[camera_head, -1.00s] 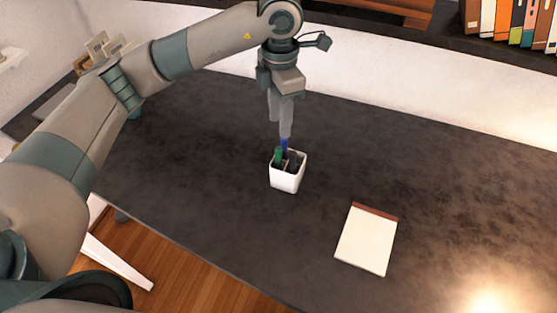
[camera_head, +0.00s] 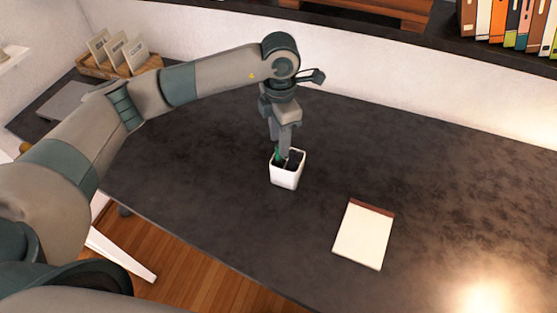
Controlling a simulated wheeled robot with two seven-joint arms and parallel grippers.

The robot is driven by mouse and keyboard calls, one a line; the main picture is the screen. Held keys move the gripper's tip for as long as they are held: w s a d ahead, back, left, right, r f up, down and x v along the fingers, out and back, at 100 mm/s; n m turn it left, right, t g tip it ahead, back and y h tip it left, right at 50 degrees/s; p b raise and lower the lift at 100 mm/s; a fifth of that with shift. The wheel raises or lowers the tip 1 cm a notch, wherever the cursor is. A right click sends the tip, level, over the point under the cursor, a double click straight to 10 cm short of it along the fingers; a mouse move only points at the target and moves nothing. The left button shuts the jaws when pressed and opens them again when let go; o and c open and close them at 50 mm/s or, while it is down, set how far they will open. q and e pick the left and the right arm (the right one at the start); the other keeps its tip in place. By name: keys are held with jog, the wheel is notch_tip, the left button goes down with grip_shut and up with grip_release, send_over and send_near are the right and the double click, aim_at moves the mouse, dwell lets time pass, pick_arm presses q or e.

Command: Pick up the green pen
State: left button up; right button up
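The green pen (camera_head: 279,157) stands in a white square pen cup (camera_head: 285,179) on the dark desk. Only its green upper end shows above the rim. Dark items stand beside it in the cup. My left gripper (camera_head: 280,148) points down from above, with its fingertips at the cup's opening, right by the green pen. The fingers overlap the pens in this view, so I cannot tell whether they are closed on the pen. My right gripper is not in view.
A notepad (camera_head: 363,238) with a brown top strip lies on the desk (camera_head: 430,180) to the right of the cup. A wooden holder with cards (camera_head: 120,55) stands at the back left. Books (camera_head: 510,25) stand on a shelf at the back right. The desk around the cup is clear.

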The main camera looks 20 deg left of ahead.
aim_at(278, 164)
pick_arm(q)
jog(key=shift+a+f+p, duration=0.15)
jog(key=shift+f+p, duration=0.5)
jog(key=shift+p, duration=0.05)
notch_tip(278, 164, down, 2)
jog(key=shift+w+f+p, duration=0.1)
jog(key=shift+p, duration=0.4)
jog(key=shift+f, duration=0.55)
grip_shut()
